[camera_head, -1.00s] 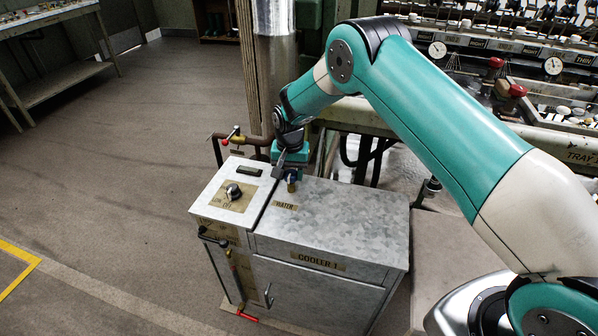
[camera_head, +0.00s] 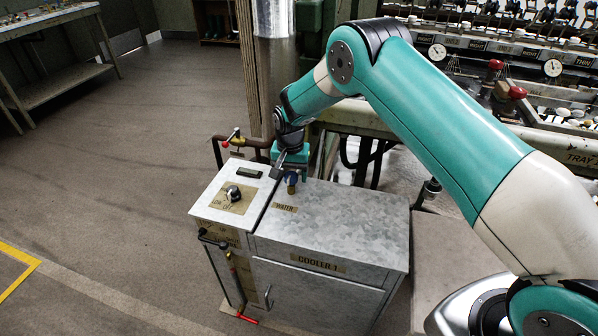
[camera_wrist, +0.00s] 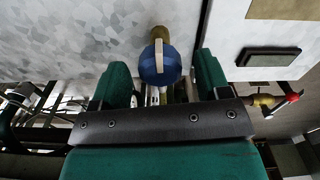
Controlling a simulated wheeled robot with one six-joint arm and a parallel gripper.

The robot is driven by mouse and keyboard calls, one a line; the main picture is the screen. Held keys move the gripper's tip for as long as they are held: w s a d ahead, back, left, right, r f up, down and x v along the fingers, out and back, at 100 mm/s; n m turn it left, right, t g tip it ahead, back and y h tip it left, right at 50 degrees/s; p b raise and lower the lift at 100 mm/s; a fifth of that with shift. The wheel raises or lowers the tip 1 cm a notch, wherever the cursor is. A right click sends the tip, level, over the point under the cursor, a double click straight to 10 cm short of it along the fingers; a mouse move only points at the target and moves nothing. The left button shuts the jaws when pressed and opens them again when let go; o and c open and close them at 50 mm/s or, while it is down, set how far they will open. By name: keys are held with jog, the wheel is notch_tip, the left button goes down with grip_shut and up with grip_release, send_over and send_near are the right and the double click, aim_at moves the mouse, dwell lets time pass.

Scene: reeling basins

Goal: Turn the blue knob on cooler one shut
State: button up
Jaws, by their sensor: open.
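The grey metal cooler labelled COOLER 1 (camera_head: 340,225) stands in the middle of the head view. Its blue knob (camera_head: 292,182) is on a short brass stem at the back of the top, by the WATER label (camera_head: 286,207). In the wrist view the round blue knob (camera_wrist: 160,63) has a pale bar across its face and lies between my two green fingers. My gripper (camera_wrist: 160,80) is open around it, with a gap on each side.
A raised panel with a black rotary dial (camera_head: 233,193) and a small dark window (camera_head: 244,172) is left of the knob. A red-handled pipe valve (camera_head: 232,139) is behind it. Machinery with red knobs (camera_head: 517,92) fills the right back.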

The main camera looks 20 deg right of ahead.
aim_at(291, 175)
jog(key=shift+r, duration=0.1)
notch_tip(291, 175, up, 17)
jog(key=shift+r, duration=0.15)
dwell(0.4)
jog(key=s+a+r+n+y+p, duration=0.2)
jog(key=s+r+n+p, duration=0.4)
jog(key=s+r, duration=1.1)
jog(key=s+r+n+y+p, duration=0.1)
jog(key=s+r+n, duration=0.1)
jog(key=s, duration=0.8)
jog(key=s+r+n+y+p, duration=0.1)
jog(key=s+n, duration=0.3)
jog(key=s, duration=0.7)
jog(key=shift+r+p, duration=0.7)
jog(key=shift+r, duration=0.1)
